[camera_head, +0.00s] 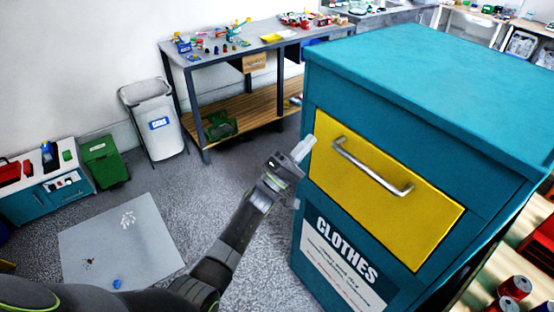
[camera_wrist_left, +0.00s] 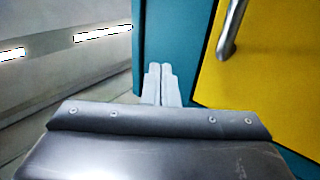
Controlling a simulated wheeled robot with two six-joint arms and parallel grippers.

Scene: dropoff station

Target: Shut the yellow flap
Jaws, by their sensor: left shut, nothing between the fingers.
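The yellow flap (camera_head: 375,200) is on the front of a teal clothes bin (camera_head: 430,85) and has a metal bar handle (camera_head: 370,168). It looks flush or nearly flush with the bin front; I cannot tell whether a small gap is left. My left gripper (camera_head: 304,148) is shut and empty, at the flap's left edge. In the left wrist view its fingers (camera_wrist_left: 162,84) are together in front of the teal frame, left of the yellow flap (camera_wrist_left: 270,80) and its handle (camera_wrist_left: 231,28). Contact with the bin cannot be told. My right gripper is not in view.
A workbench (camera_head: 232,52) with small items stands at the back. A white bin (camera_head: 153,118) and a green bin (camera_head: 103,162) stand by the wall. A grey mat (camera_head: 120,240) lies on the floor at left. Red cans (camera_head: 514,287) show at lower right.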

